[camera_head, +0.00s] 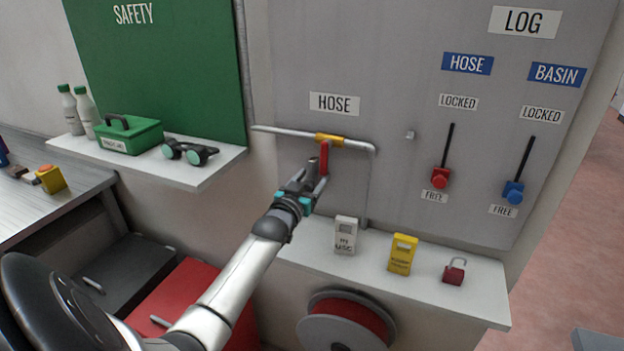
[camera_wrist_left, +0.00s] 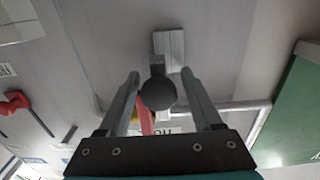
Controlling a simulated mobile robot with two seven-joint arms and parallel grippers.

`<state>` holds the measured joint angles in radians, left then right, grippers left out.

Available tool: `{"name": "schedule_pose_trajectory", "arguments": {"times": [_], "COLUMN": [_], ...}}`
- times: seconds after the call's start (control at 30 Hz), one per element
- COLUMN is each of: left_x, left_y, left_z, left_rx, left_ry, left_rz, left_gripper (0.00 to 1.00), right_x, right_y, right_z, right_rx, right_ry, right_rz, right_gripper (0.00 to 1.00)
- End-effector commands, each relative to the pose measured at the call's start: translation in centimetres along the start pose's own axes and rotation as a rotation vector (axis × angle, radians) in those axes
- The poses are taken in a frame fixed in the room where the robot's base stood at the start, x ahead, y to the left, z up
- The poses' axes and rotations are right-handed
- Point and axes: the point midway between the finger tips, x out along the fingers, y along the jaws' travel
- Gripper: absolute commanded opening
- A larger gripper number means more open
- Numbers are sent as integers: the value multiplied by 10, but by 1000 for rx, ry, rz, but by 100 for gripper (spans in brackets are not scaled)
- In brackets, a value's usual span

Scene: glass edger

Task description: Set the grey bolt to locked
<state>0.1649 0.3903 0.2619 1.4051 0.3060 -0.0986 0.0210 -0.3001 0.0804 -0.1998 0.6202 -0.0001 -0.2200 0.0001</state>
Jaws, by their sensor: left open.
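In the left wrist view, a dark grey round knob (camera_wrist_left: 158,92) sits on a short stem in front of a light grey ribbed plate (camera_wrist_left: 170,48) on the panel; it looks like the grey bolt. My left gripper (camera_wrist_left: 160,82) is open, with one finger on each side of the knob. I cannot tell if they touch it. In the head view, my left gripper (camera_head: 314,174) is at the panel below the red valve lever (camera_head: 324,157) and mostly hides the bolt. Its locked and free marks cannot be read. My right gripper is not in view.
A pipe (camera_head: 280,131) with a yellow collar (camera_head: 329,139) runs above the gripper. Red (camera_head: 440,178) and blue (camera_head: 513,192) sliders are to the right. A shelf (camera_head: 470,292) below holds a white tag, a yellow tag and a red padlock (camera_head: 454,271).

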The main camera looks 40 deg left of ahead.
Motion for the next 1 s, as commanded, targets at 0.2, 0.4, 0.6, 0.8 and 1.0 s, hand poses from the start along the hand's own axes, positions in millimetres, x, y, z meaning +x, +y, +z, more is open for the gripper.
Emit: {"name": "schedule_pose_trajectory", "arguments": {"times": [0.2,0.4,0.6,0.8,1.0], "left_x": [-4,-24,-57,-91,-123], "left_y": [0,0,0,0,0], "left_z": [2,2,2,2,1], "left_rx": [0,-1,0,0,0], "left_ry": [-4,-5,-4,-4,-3], "left_rz": [0,1,0,0,0], "left_gripper": [66,66,66,66,66], "right_x": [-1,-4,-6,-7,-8], "right_y": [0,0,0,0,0], "right_z": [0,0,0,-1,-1], "right_rx": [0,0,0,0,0], "right_ry": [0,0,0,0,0], "right_rz": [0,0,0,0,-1], "right_gripper": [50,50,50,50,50]}}
